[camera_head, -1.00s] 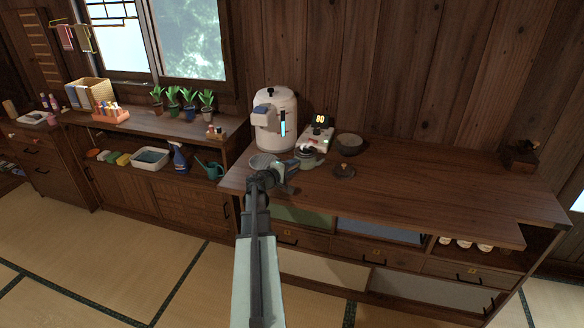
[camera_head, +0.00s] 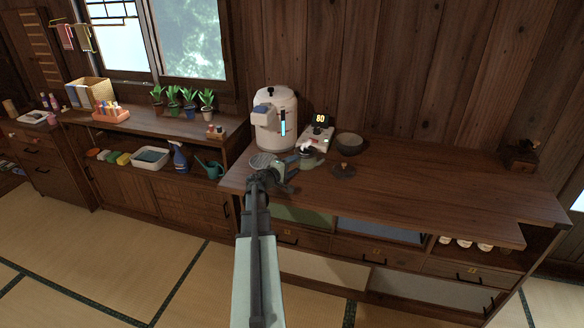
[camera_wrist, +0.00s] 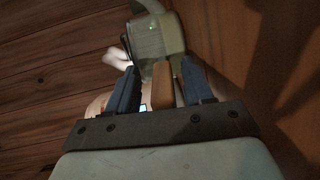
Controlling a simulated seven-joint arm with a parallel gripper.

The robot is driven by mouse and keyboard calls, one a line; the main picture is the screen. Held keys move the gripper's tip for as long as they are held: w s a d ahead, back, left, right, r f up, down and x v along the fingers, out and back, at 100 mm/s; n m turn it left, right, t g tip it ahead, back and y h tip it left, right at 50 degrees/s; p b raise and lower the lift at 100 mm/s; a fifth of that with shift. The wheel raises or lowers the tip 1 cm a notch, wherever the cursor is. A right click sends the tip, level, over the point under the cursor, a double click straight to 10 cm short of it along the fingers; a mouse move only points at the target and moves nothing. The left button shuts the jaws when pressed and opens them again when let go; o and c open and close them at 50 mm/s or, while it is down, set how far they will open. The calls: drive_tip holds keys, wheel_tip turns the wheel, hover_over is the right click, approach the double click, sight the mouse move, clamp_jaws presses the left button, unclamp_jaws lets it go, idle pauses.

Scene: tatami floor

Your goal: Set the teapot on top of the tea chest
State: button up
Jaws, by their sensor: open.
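The grey-green teapot (camera_head: 307,160) stands on the counter in front of the white water dispenser. In the wrist view its body (camera_wrist: 155,36) is just beyond my fingertips, and a tan bar that looks like its handle (camera_wrist: 163,82) lies between my fingers. My gripper (camera_head: 291,166) is open around that bar, with a gap visible at least on the left side; it also shows in the wrist view (camera_wrist: 158,84). A small dark wooden box (camera_head: 521,155), which looks like the tea chest, sits at the counter's far right. My arm hides part of the counter's front left.
The white dispenser (camera_head: 275,118) and a device with an "80" display (camera_head: 318,132) stand behind the teapot. A dark bowl (camera_head: 349,145) and a small dark knobbed piece (camera_head: 343,171) lie to the right. A round grey dish (camera_head: 262,159) is at left.

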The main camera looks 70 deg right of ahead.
drive_tip(key=v, duration=1)
drive_tip(key=shift+w+a, duration=0.15)
drive_tip(key=shift+a, duration=0.2)
drive_tip(key=shift+w+a+r, duration=0.1)
drive_tip(key=shift+w+a, duration=0.15)
drive_tip(key=shift+a, duration=0.3)
